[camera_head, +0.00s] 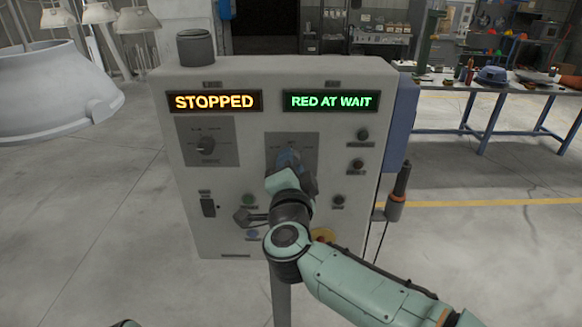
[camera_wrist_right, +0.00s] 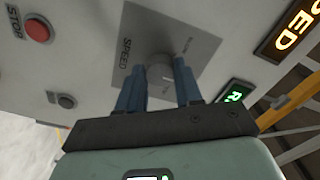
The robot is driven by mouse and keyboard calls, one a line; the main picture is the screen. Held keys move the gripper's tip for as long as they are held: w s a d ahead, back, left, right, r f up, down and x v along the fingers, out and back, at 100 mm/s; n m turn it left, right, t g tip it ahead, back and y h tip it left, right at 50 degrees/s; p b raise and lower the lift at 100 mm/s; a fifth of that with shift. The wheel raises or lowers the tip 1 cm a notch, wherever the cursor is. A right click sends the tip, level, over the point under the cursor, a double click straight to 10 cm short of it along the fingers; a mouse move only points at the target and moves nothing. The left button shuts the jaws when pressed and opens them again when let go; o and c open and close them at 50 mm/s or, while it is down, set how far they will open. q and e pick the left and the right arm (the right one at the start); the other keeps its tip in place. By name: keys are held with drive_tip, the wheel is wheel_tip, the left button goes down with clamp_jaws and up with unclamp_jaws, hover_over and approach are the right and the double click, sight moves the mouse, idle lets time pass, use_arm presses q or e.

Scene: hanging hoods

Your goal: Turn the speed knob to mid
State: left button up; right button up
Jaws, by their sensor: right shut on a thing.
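The speed knob (camera_wrist_right: 160,72) is a grey round knob on a grey plate marked SPEED (camera_wrist_right: 205,22) in the right wrist view. My right gripper (camera_wrist_right: 161,88) has its two blue fingers on either side of the knob and is shut on it. In the head view the same plate (camera_head: 309,142) is below the green display, and my right gripper (camera_head: 289,160) covers most of the knob. I cannot read the knob's pointer or its marks. My left gripper is not in view.
The control cabinet (camera_head: 340,230) carries an orange STOPPED display (camera_head: 215,101) and a green RED AT WAIT display (camera_head: 331,101). A red STOP button (camera_wrist_right: 37,30) is near the plate. My right forearm hides the panel's lower right.

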idle(0.3)
drive_tip(key=o, duration=1)
drive_tip(key=shift+o, duration=0.2)
drive_tip(key=shift+s, duration=0.1)
drive_tip(key=s+b, duration=0.2)
drive_tip(key=s, duration=1.1)
drive_tip(key=shift+s, duration=0.15)
drive_tip(key=shift+f, duration=0.1)
